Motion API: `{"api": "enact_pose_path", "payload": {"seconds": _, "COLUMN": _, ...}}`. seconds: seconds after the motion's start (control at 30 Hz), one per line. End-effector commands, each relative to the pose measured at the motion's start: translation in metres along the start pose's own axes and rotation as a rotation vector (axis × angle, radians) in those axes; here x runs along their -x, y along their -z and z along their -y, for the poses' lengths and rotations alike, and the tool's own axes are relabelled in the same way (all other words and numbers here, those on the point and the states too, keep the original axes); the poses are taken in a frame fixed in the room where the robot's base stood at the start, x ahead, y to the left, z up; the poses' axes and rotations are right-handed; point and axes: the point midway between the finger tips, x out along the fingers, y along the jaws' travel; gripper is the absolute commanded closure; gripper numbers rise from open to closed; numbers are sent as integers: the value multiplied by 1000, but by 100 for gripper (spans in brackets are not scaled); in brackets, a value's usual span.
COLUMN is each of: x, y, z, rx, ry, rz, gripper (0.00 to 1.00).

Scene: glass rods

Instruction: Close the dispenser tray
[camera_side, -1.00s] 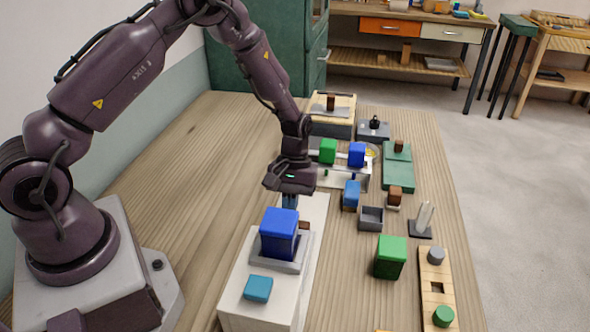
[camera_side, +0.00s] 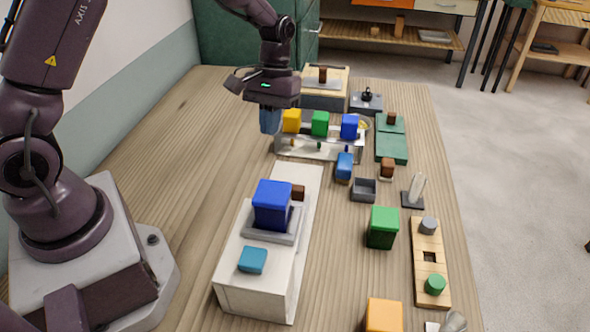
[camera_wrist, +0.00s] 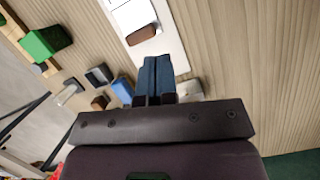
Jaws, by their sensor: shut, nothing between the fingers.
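A white box (camera_side: 235,285) stands at the lower middle in the side view. It carries a blue block (camera_side: 272,205) on a grey base, a teal pad (camera_side: 252,260) and a brown knob (camera_side: 298,192). A flat white strip (camera_side: 305,172) extends along its right side and beyond its far end. I cannot tell for certain which part is the dispenser tray. My gripper (camera_side: 270,130) is shut and empty, pointing down beyond the strip's far end, at the left of the silver rack. The wrist view shows its closed blue fingers (camera_wrist: 157,80), with the brown knob (camera_wrist: 141,34) ahead of them.
The silver rack (camera_side: 325,151) holds yellow (camera_side: 291,121), green (camera_side: 320,124) and blue (camera_side: 349,127) blocks close to my gripper. A small blue block (camera_side: 344,166), grey bin (camera_side: 363,190) and green block (camera_side: 382,228) stand to the right.

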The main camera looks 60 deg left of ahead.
Motion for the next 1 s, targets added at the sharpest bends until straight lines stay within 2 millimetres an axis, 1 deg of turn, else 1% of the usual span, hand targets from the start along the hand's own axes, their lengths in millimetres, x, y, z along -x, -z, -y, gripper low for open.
{"api": "enact_pose_path", "payload": {"seconds": 0.03, "x": 14, "y": -14, "z": 1, "rx": -44, "ry": 2, "rz": -36, "gripper": 100}}
{"api": "enact_pose_path", "payload": {"seconds": 0.1, "x": 30, "y": -32, "z": 4, "rx": -103, "ry": 6, "rz": -83, "gripper": 100}}
{"api": "enact_pose_path", "payload": {"seconds": 0.17, "x": 44, "y": -49, "z": 6, "rx": -155, "ry": 10, "rz": -128, "gripper": 100}}
{"api": "enact_pose_path", "payload": {"seconds": 0.3, "x": 71, "y": -90, "z": 13, "rx": -272, "ry": 19, "rz": -243, "gripper": 100}}
{"api": "enact_pose_path", "payload": {"seconds": 0.43, "x": 90, "y": -127, "z": 21, "rx": -369, "ry": 26, "rz": -355, "gripper": 100}}
{"api": "enact_pose_path", "payload": {"seconds": 0.6, "x": 104, "y": -171, "z": 33, "rx": -471, "ry": 31, "rz": -509, "gripper": 100}}
{"api": "enact_pose_path", "payload": {"seconds": 0.7, "x": 109, "y": -192, "z": 40, "rx": -510, "ry": 26, "rz": -595, "gripper": 100}}
{"api": "enact_pose_path", "payload": {"seconds": 0.8, "x": 114, "y": -207, "z": 44, "rx": -532, "ry": 14, "rz": -667, "gripper": 100}}
{"api": "enact_pose_path", "payload": {"seconds": 0.93, "x": 124, "y": -219, "z": 45, "rx": -548, "ry": -6, "rz": -739, "gripper": 100}}
{"api": "enact_pose_path", "payload": {"seconds": 0.97, "x": 126, "y": -220, "z": 44, "rx": -550, "ry": -9, "rz": -751, "gripper": 93}}
{"api": "enact_pose_path", "payload": {"seconds": 1.0, "x": 128, "y": -221, "z": 45, "rx": -551, "ry": -12, "rz": -759, "gripper": 84}}
